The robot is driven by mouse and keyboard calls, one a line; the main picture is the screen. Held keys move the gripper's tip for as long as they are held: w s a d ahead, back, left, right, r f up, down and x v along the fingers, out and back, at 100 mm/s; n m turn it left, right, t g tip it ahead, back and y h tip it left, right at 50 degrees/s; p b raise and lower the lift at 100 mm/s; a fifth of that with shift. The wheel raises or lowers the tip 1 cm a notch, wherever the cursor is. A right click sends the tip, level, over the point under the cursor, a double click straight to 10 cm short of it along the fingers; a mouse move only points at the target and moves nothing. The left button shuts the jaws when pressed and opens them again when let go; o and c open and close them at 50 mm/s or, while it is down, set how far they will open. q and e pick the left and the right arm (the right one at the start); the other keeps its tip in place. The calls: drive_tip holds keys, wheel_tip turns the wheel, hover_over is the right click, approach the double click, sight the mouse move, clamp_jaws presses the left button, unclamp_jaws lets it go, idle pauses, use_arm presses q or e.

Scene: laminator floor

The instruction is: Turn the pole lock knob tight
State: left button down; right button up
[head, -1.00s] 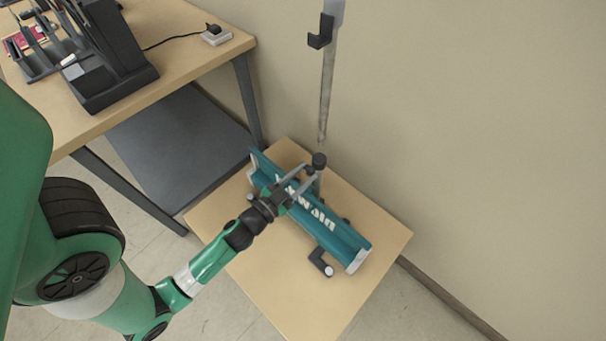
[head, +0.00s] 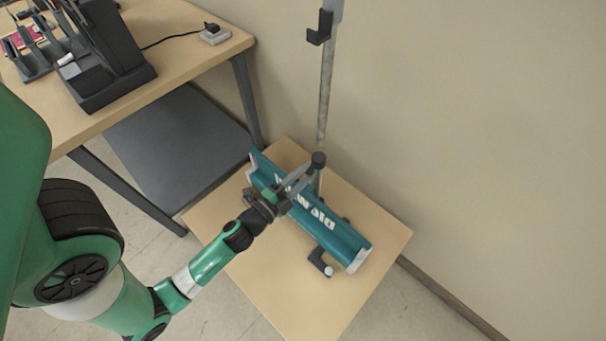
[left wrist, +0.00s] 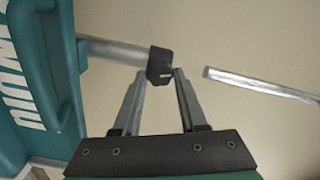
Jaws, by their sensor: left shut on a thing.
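The pole lock knob (head: 318,159) is a small dark piece at the top of a short lower tube that rises by the teal machine (head: 340,240). In the left wrist view the dark knob block (left wrist: 161,66) sits at the end of a silver tube (left wrist: 112,52). My left gripper (head: 311,171) reaches over the machine, its fingertips at the knob. In the left wrist view the left gripper (left wrist: 160,76) is shut on the knob, one finger on each side. A thin pole (left wrist: 260,84) shows apart from the knob there. My right gripper is not in view.
The machine lies on a small wooden table (head: 270,290) near the wall. A dark bracket (head: 319,28) is high on the upright pole (head: 327,90). A larger desk (head: 180,50) with a black device (head: 105,60) stands at left. The table's front is clear.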

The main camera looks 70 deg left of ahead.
use_arm(q)
drive_tip(key=shift+m, duration=1.8)
drive_tip(key=shift+c, duration=2.4)
unclamp_jaws()
drive_tip(key=shift+f, duration=0.1)
